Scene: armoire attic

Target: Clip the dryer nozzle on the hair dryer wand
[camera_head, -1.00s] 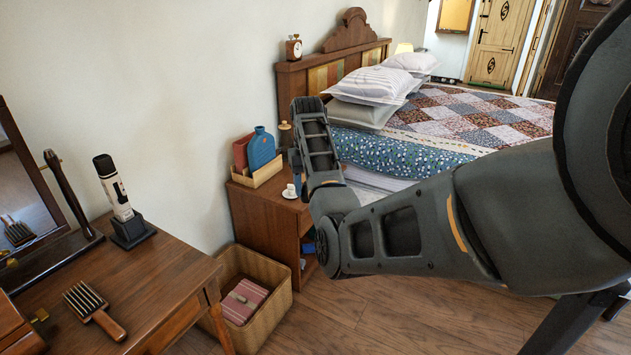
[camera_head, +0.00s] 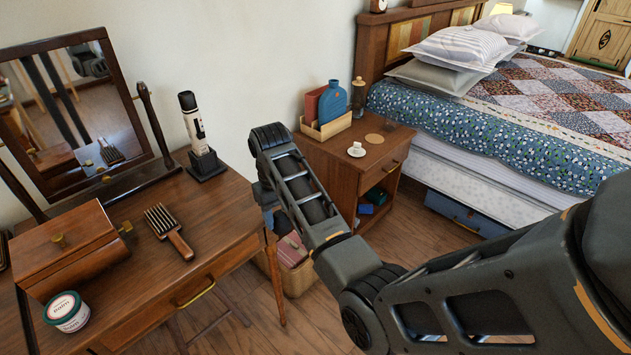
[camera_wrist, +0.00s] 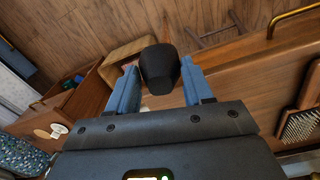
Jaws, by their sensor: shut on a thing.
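The hair dryer wand (camera_head: 193,122), white with black ends, stands upright in a black holder (camera_head: 206,165) at the back right of the dressing table. In the wrist view my gripper (camera_wrist: 160,72) is shut, with its two blue fingers on either side of the black dryer nozzle (camera_wrist: 158,64). The nozzle is held above the floor, beside the table. The wand does not show in the wrist view.
The dressing table (camera_head: 222,222) carries a mirror (camera_head: 152,125), a hairbrush (camera_head: 168,230), a wooden box (camera_head: 70,250) and a small jar (camera_head: 67,312). A nightstand (camera_head: 335,165) stands behind my arm. A basket (camera_head: 300,278) is on the floor between them.

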